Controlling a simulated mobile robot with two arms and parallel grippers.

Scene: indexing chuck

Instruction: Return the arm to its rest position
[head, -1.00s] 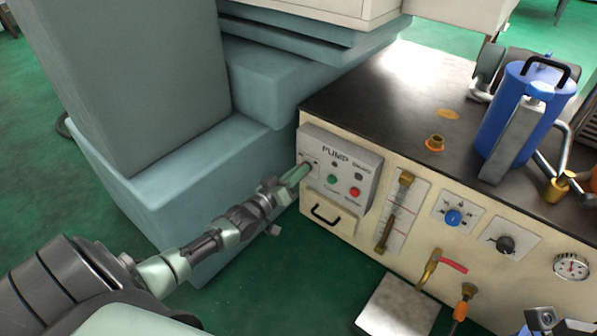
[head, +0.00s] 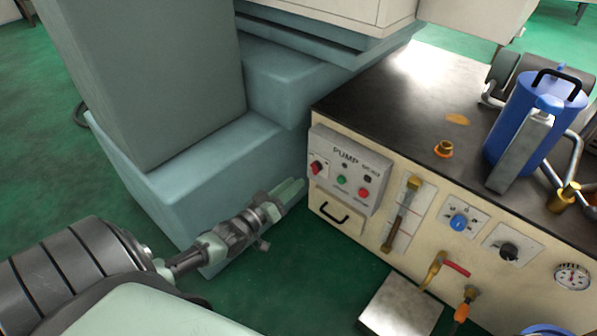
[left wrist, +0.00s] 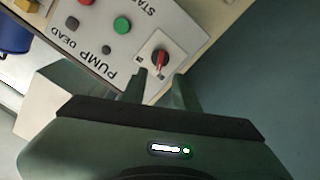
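My left gripper (head: 292,188) is in front of the pump panel (head: 337,177), to the left of it and slightly low, apart from it. In the left wrist view its two fingers (left wrist: 162,82) stand apart with nothing between them. The red rotary switch (left wrist: 160,62) on the panel shows just beyond the fingertips; it also shows in the head view (head: 317,168). My left arm reaches in from the lower left. My right gripper is not in view.
The pump bench (head: 400,100) carries a blue canister (head: 535,120) and a small brass fitting (head: 443,148). Its front has a drawer handle, gauges, knobs and taps. A large blue-grey machine base (head: 200,170) stands close behind my left arm. Green floor shows below.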

